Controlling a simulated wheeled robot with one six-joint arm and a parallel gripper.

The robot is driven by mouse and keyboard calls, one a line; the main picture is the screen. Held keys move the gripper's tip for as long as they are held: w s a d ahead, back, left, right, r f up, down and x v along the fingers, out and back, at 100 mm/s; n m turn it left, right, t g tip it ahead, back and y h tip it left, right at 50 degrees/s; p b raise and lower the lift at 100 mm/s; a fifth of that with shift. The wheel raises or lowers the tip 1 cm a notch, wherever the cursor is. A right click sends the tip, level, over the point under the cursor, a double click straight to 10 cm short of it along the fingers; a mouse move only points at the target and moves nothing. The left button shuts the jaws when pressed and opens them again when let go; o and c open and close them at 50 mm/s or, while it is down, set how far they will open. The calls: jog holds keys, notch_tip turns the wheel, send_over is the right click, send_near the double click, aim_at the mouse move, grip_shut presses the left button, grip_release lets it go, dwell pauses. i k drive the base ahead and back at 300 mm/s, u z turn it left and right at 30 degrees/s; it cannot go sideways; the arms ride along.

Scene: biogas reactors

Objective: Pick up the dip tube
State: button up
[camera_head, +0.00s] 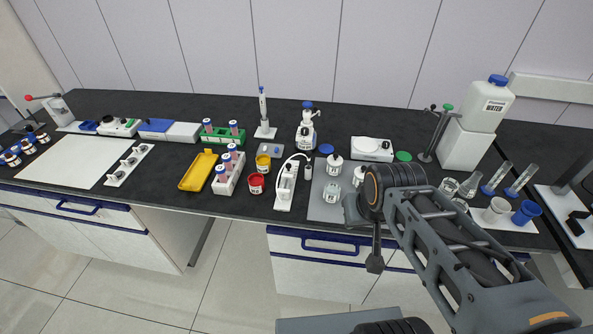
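I cannot pick out the dip tube with certainty.
A grey mat (324,190) holds small labelled bottles (332,192). A yellow tray (199,171), a tube rack (228,175) and a red jar (256,183) stand left. Glassware and a large water container (486,104) stand right. The white board (75,160) at left is bare.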

aim_at(309, 154)
jog(key=u, duration=0.45)
jog(key=k, duration=1.05)
jog(key=u, duration=1.2)
jog(key=i, duration=1.65)
jog(key=z, duration=1.2)
jog(key=i, duration=0.6)
jog(key=z, duration=0.6)
